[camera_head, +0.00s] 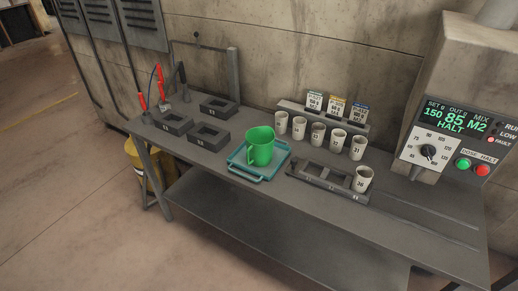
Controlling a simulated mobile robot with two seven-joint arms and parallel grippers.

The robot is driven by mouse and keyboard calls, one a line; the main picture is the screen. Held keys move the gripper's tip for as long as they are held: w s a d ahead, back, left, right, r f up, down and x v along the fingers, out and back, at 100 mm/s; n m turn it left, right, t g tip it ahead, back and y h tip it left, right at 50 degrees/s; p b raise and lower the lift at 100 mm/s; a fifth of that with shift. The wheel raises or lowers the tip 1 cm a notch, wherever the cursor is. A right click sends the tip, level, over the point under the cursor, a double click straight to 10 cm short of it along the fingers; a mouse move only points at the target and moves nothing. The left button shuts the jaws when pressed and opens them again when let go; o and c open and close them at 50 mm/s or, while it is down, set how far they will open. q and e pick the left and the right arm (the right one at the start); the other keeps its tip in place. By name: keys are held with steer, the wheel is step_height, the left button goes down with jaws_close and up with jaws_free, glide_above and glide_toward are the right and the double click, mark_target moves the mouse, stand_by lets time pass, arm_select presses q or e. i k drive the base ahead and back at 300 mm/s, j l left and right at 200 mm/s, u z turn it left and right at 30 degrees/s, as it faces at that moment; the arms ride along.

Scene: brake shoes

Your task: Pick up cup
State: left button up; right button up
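A green cup (260,146) with a handle stands upright on a teal tray (270,173) near the middle of the grey workbench. Several small white numbered cups stand to its right, among them a front one (363,179) at the end of a dark holder and others in a group behind it (318,133). Neither of my grippers shows in the head view.
A dark slotted holder (325,174) lies right of the tray. Dark square frames (217,107) and red-handled tools (161,82) are at the bench's left. A machine with a dial and buttons (445,147) stands at the right. The bench front (300,208) is clear.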

mark_target(364, 175)
steer(key=z, duration=0.3)
steer(key=i+j+z, duration=0.25)
steer(key=j+z, duration=0.2)
steer(key=j, duration=0.15)
steer(key=j+z, duration=0.25)
steer(key=i+j, duration=0.1)
steer(key=j, duration=0.5)
steer(key=i+j+z, duration=0.1)
steer(key=j, duration=0.5)
steer(key=i+j, duration=0.1)
steer(key=j, duration=0.55)
steer(key=z, duration=0.05)
